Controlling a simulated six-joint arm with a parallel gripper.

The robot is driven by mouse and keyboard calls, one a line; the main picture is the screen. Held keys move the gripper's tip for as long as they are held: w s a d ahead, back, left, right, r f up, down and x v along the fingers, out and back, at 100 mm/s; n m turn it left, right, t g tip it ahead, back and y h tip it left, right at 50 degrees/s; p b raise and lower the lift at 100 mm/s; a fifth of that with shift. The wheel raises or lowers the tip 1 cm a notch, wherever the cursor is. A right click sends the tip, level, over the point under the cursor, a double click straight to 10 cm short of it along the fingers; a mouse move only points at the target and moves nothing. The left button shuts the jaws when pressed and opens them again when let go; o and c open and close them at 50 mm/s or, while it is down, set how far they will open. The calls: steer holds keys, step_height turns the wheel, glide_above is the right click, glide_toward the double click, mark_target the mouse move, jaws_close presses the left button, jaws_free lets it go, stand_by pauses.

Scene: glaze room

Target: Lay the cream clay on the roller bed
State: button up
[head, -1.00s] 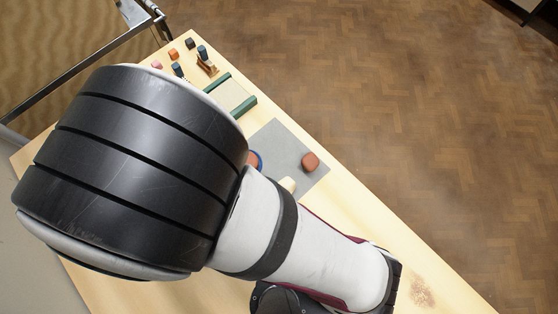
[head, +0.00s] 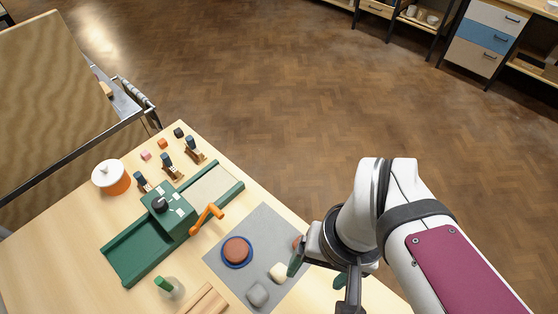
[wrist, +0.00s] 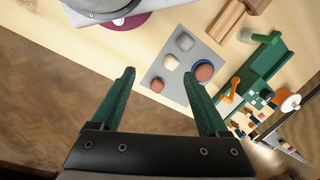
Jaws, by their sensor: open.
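The cream clay (head: 278,272) is a small pale lump on the grey mat, between a grey lump (head: 257,293) and my gripper. It also shows in the wrist view (wrist: 171,62), ahead of and between my open fingers. My gripper (head: 318,270) has green fingers, stands apart and empty at the mat's right edge in the head view. The roller bed (head: 213,187) is a pale strip between green rails on the green slab roller (head: 150,240), which has an orange crank (head: 207,216). My gripper is well to the right of it.
The grey mat (head: 225,268) also bears a red-brown clay on a blue disc (head: 237,251) and a terracotta lump (wrist: 157,84), mostly hidden by my gripper in the head view. Wooden strips (head: 205,300), a green-topped jar (head: 170,287), an orange pot (head: 112,177) and stamps (head: 193,150) stand nearby.

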steer(key=w+a+f+n, duration=0.1)
steer(key=w+f+n, duration=0.15)
steer(key=n, duration=0.95)
steer(key=n+h, duration=0.2)
steer(key=n, duration=1.7)
glide_above(283, 269)
step_height(283, 269, down, 4)
steer(key=r, duration=0.1)
step_height(283, 269, down, 16)
steer(key=shift+r, duration=0.15)
jaws_close()
